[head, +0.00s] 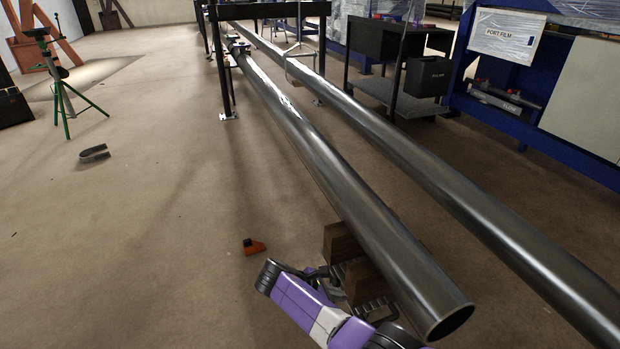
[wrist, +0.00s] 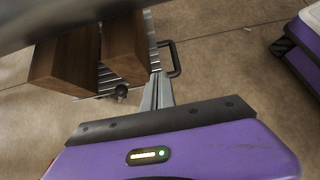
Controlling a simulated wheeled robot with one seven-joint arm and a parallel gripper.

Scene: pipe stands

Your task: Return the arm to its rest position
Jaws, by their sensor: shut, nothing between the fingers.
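My arm (head: 305,305), purple and white, is bent low at the bottom of the head view, just left of the near pipe's end. My gripper (wrist: 159,80) shows in the wrist view as two grey fingers pressed together, shut and empty. Its fingertips point toward a metal stand (wrist: 140,55) with a dark handle and brown wooden blocks (wrist: 122,47). The fingertips look close to the stand; I cannot tell whether they touch it. In the head view, where the gripper itself is hard to make out, the wooden blocks (head: 362,283) sit beneath the near pipe.
The near steel pipe (head: 340,180) runs diagonally away beside my arm, and a second pipe (head: 450,195) lies parallel on its right. An orange object (head: 254,246) lies on the floor left of the stand. A green tripod (head: 62,90) stands far left. The left floor is mostly clear.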

